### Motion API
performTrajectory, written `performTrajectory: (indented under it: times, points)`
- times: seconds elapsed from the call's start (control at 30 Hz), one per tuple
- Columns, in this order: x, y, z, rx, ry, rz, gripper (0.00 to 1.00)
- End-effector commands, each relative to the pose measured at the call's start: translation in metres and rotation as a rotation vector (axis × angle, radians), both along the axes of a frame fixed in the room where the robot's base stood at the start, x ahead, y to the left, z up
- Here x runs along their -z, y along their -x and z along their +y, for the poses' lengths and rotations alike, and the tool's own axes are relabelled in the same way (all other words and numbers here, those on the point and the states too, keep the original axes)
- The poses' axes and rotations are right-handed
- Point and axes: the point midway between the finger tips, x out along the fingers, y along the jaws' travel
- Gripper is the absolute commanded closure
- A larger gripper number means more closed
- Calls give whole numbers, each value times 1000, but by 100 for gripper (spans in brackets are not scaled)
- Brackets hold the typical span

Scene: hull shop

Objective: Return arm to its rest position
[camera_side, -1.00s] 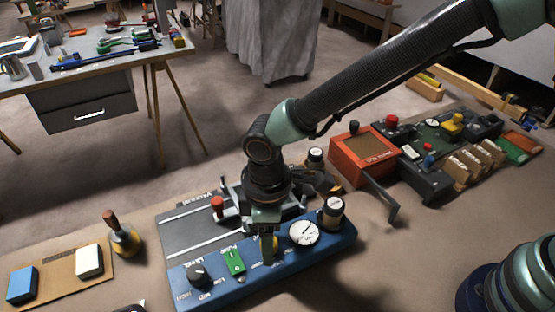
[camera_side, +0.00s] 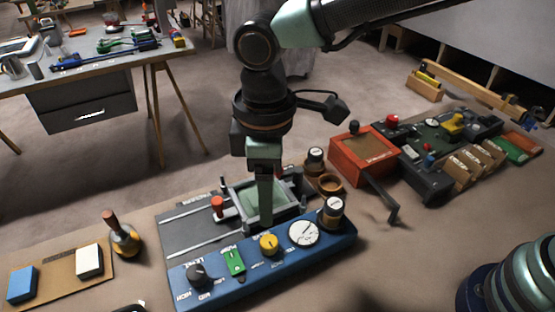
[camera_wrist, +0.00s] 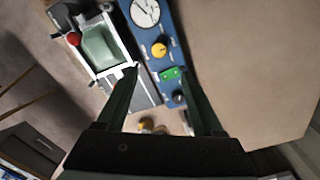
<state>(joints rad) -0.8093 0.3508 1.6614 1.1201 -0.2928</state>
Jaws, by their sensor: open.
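My gripper (camera_side: 265,222) hangs pointing down above the blue control panel and the grey framed tray behind it. In the wrist view my gripper (camera_wrist: 168,100) shows two fingers spread apart with nothing between them. The blue panel (camera_side: 215,285) carries a black knob (camera_side: 196,274), a green switch (camera_side: 234,262), a yellow knob (camera_side: 269,244) and a white dial (camera_side: 303,233). The yellow knob also shows clear of the fingers in the wrist view (camera_wrist: 159,50). The grey tray (camera_side: 285,212) with a pale green inside is partly hidden by my gripper.
A red box (camera_side: 362,155) with a dark lever (camera_side: 383,199) stands to the right. Bare table (camera_side: 425,265) lies right of the panel.

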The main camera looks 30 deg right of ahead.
Motion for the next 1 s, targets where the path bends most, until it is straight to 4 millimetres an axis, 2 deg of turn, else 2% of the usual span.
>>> performTrajectory:
  times: [0.17, 0.27, 0.33, 0.5, 0.63, 0.8, 0.9, 1.0]
  points:
    - [-1, -1, -2, 7, -2, -2, 31]
    - [-9, -8, -16, 51, -16, -15, 31]
    - [-20, -16, -35, 111, -37, -37, 31]
    - [-50, -32, -106, 331, -99, -111, 31]
    - [-66, -32, -162, 505, -145, -175, 31]
    - [-78, -20, -229, 732, -198, -267, 31]
    - [-79, -9, -263, 855, -224, -321, 31]
    - [-78, 2, -288, 956, -245, -370, 31]
